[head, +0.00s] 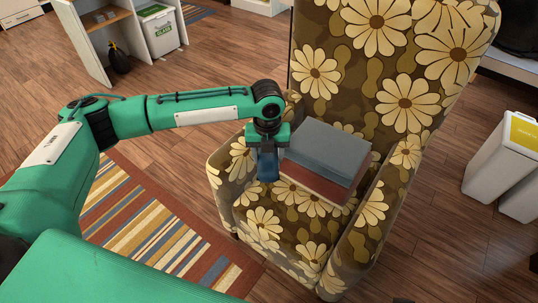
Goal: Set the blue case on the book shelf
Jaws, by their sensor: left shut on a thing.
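My left gripper (267,148) points down over the flowered armchair's seat, just left of a stack of books. It is shut on a small dark blue case (268,168), which hangs upright below the jaws. The jaws partly hide the case, and I cannot tell whether its lower end touches the seat. The stack has a grey-blue book (325,150) on top of a red-brown one (312,185). No shelf holding books can be made out. My right gripper is not in view.
The flowered armchair (265,222) has raised arms and a tall back. White bins (497,160) stand at right. A striped rug (150,225) lies left.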

